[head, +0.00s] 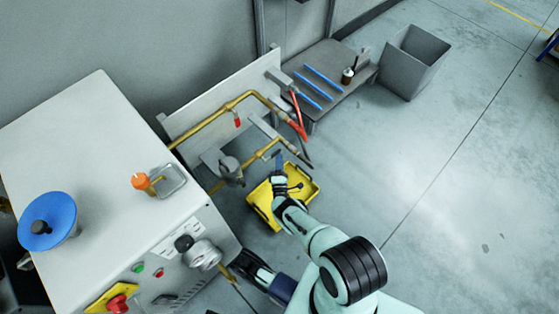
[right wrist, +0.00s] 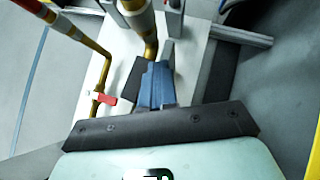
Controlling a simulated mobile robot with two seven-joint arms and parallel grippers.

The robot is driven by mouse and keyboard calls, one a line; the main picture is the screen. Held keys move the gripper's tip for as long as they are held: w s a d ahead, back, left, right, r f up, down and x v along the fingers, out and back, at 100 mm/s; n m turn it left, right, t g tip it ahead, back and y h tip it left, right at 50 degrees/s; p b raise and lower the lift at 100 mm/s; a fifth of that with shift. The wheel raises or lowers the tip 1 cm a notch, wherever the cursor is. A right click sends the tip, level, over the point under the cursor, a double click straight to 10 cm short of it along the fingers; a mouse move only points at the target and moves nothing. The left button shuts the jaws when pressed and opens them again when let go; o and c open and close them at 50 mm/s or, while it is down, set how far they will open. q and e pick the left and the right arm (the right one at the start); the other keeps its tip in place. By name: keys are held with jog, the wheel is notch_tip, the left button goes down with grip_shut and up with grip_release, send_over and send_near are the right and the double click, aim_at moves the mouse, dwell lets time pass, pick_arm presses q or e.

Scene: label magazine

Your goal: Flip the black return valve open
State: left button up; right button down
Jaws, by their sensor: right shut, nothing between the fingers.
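The upper brass pipe (head: 228,106) carries a red valve lever (head: 237,121); that lever also shows in the right wrist view (right wrist: 105,98). The lower brass pipe (head: 262,152) ends near a black hose end (head: 300,155). My right gripper (head: 278,160) is at this lower pipe, its blue fingers shut and empty. In the right wrist view, the fingers (right wrist: 157,85) cover the end of a brass pipe (right wrist: 148,35). A dark piece (right wrist: 130,84) lies just left of them; I cannot tell if it is the black valve's lever. No black lever shows clearly in the head view.
A yellow tray (head: 262,210) lies on the floor below the right gripper. A white machine cabinet (head: 90,130) stands at left. A low grey bench (head: 338,60) with blue rods and a grey bin (head: 412,62) stand behind. The floor at right is clear.

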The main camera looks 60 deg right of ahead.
jog(key=shift+a, duration=0.1)
pick_arm(q)
jog(key=shift+w+d+r+t+p, duration=0.15)
jog(key=shift+w+r+p, duration=0.1)
jog(key=shift+w, duration=0.2)
jog(key=shift+w+a+r+t+p, duration=0.1)
jog(key=shift+w+r+t+p, duration=0.1)
jog(key=shift+w, duration=0.25)
pick_arm(e)
jog(key=v, duration=1.3)
jog(key=shift+a, duration=0.1)
